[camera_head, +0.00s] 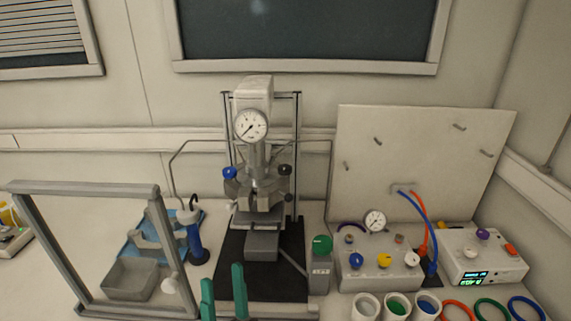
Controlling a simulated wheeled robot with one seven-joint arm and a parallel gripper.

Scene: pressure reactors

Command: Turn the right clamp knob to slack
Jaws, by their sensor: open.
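The pressure reactor (258,150) stands at the back centre, with a round dial gauge on its upper part. A small dark knob (289,197) sits at the right side of its clamp area, low beside the vessel head; it is too small to read its turn position. A pale knob (232,202) sits at the left side. Above them are a blue valve knob (229,172) on the left and a black one (285,170) on the right. My gripper (223,275) shows as two green fingers at the bottom, spread apart, empty, in front of and below the reactor.
A grey frame (85,188) stands at front left, around a grey bin (131,279). A control box (378,272) with coloured knobs, a white device (484,255), cups and coloured rings lie to the right. A green-capped bottle (320,265) stands right of the black mat (284,287).

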